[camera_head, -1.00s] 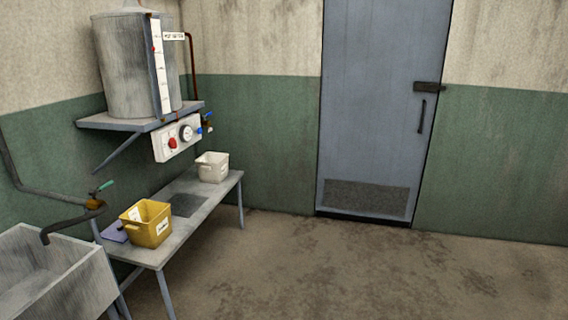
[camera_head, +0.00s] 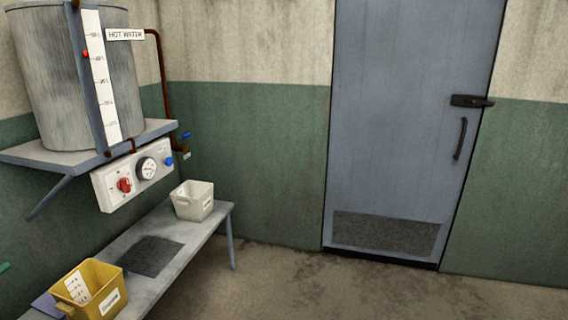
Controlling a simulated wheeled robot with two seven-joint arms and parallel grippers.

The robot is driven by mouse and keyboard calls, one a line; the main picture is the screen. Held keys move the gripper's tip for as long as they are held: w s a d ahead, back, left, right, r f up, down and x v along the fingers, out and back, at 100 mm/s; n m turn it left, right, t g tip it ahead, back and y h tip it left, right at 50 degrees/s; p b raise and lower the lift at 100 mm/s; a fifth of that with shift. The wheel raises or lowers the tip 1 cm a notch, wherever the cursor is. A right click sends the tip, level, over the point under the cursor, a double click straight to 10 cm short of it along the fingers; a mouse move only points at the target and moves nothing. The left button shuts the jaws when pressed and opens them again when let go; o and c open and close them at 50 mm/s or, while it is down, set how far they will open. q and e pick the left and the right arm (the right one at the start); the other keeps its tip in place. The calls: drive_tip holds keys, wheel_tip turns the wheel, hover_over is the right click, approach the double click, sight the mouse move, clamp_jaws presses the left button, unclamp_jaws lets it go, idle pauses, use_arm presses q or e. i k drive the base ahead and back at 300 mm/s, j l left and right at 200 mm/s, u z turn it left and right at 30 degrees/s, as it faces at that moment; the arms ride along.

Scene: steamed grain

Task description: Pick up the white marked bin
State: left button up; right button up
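The white marked bin (camera_head: 192,201) stands upright at the far end of the grey bench, near the green wall. It has a small label on its front and its inside looks empty from here. A yellow bin (camera_head: 92,291) with a label and a marked white strip stands at the near end of the same bench. Neither of my grippers shows in this view.
The grey bench (camera_head: 199,237) has a dark patch between the bins. Above it are a control panel (camera_head: 135,175) and a hot water tank (camera_head: 62,75) on a shelf (camera_head: 70,158). A closed door (camera_head: 408,110) is ahead. The floor (camera_head: 330,290) right of the bench is clear.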

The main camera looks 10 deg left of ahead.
sight(193, 200)
drive_tip(key=i, duration=1.7)
drive_tip(key=i+u, duration=0.1)
drive_tip(key=i, duration=0.45)
drive_tip(key=i+l+u, duration=0.1)
drive_tip(key=i, duration=0.45)
drive_tip(key=i+l+u, duration=0.1)
drive_tip(key=i, duration=0.5)
